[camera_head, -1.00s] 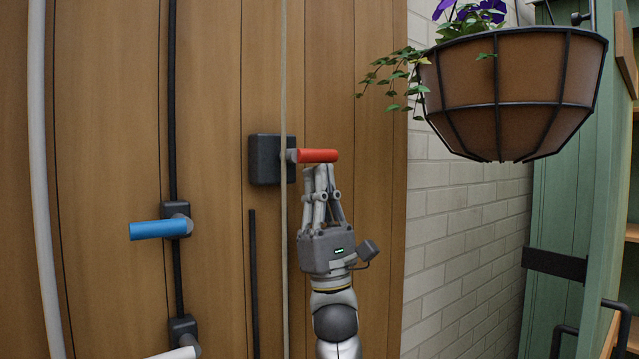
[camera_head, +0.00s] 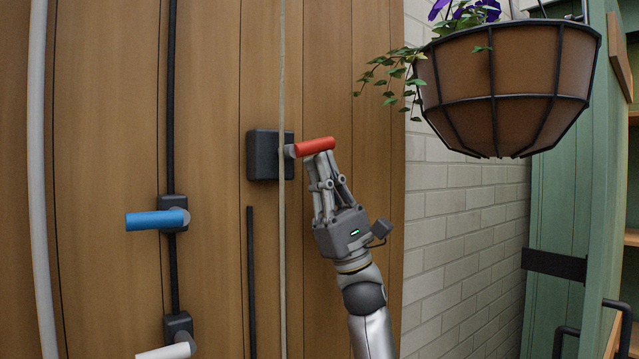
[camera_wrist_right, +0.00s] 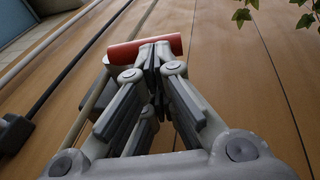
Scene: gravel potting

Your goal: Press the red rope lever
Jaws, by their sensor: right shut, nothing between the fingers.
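The red rope lever (camera_head: 315,146) sticks out to the right from a dark box (camera_head: 264,155) on the wooden wall, beside a pale rope (camera_head: 282,240). Its handle tilts slightly, with its free end higher. My right gripper (camera_head: 322,158) is shut and empty, its fingertips just under the handle and apparently touching it. In the right wrist view the fingertips (camera_wrist_right: 152,48) lie against the red handle (camera_wrist_right: 140,48). My left gripper is not in view.
A blue lever (camera_head: 157,220) and a white lever (camera_head: 168,351) are mounted on a black pipe (camera_head: 173,100) to the left. A hanging flower basket (camera_head: 510,90) is at upper right, near a brick wall (camera_head: 455,220).

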